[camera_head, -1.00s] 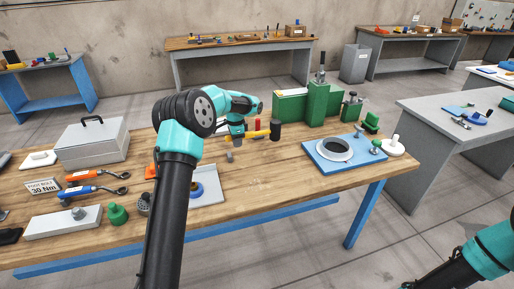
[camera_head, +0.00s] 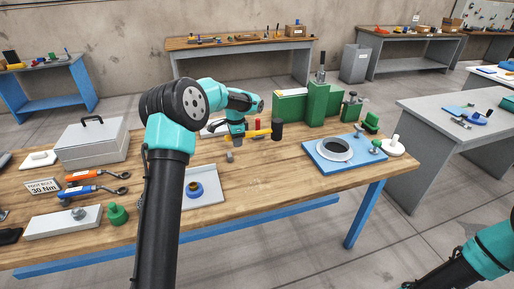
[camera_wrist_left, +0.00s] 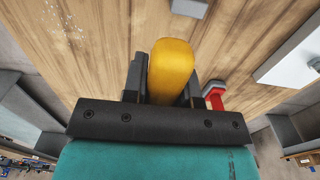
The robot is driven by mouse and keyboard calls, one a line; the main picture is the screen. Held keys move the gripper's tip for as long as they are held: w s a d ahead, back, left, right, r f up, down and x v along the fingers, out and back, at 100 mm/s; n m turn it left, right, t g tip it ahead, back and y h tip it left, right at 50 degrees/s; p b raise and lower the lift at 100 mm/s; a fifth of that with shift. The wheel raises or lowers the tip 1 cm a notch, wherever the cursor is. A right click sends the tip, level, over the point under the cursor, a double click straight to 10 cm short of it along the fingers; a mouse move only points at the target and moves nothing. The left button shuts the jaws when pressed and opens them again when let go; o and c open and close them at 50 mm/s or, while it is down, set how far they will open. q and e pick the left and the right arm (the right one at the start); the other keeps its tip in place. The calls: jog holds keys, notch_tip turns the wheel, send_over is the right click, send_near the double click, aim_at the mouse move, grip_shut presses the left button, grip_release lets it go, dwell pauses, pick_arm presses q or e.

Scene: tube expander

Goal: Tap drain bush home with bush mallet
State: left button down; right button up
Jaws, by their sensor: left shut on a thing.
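The bush mallet has a yellow handle (camera_head: 257,134) and a black head (camera_head: 276,128). My left gripper (camera_head: 238,138) is shut on its handle, above the back middle of the wooden bench. In the left wrist view the yellow handle (camera_wrist_left: 171,70) sits between the two dark fingers. A small brass bush in a blue ring (camera_head: 195,188) rests on a grey tray, in front of and apart from the mallet; I cannot tell whether it is the drain bush. Only part of my right arm shows at the lower right; its gripper is out of view.
A blue plate (camera_head: 317,162) with a pale ring (camera_head: 334,150) lies at the bench's right. Green blocks (camera_head: 310,106) stand behind. A small grey piece (camera_head: 238,142) and a red-handled tool (camera_wrist_left: 216,98) are near the gripper.

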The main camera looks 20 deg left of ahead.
pick_arm(q)
jog(key=s+d+r, duration=0.6)
jog(key=s+r, duration=0.3)
jog(key=s, duration=0.1)
jog(key=shift+r, duration=0.35)
dwell(1.4)
jog(key=shift+d, duration=0.15)
jog(key=d+f+n, duration=0.6)
jog(key=d+f, duration=0.5)
jog(key=d, duration=0.4)
jog(key=shift+s+d+f, duration=0.2)
jog(key=shift+s+d, duration=0.05)
jog(key=shift+d, duration=0.15)
